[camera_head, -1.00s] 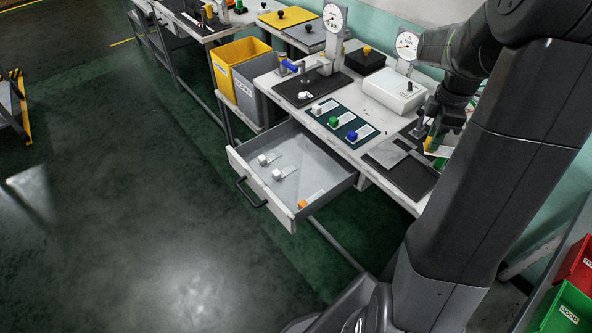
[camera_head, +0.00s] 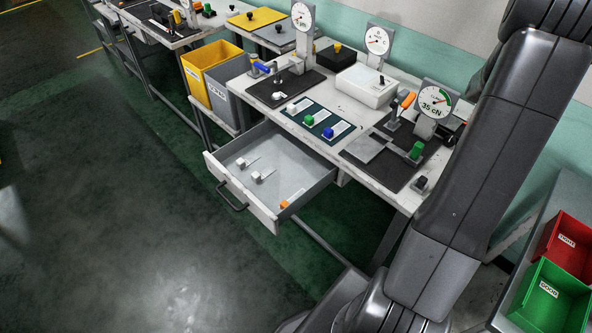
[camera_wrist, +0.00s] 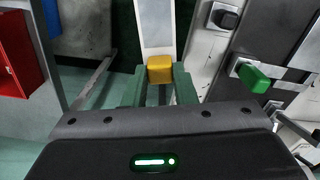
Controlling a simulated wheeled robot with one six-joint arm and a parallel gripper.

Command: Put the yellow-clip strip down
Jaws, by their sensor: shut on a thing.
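The yellow clip (camera_wrist: 159,69) sits between the two fingers of my gripper (camera_wrist: 160,84) in the wrist view. The fingers are shut on it. Its pale strip (camera_wrist: 157,25) runs away from the clip toward the top edge of the picture, where its far end is cut off. In the head view my arm fills the right side, and my gripper and the yellow-clip strip do not show there.
An open drawer (camera_head: 224,168) holds strips with white and orange clips. A dark teal mat (camera_head: 292,119) bears white-, green- and blue-clip strips. A dial gauge (camera_head: 436,101) and green knob (camera_head: 417,151) stand on the right bench. Red (camera_head: 567,243) and green (camera_head: 548,291) bins stand at right.

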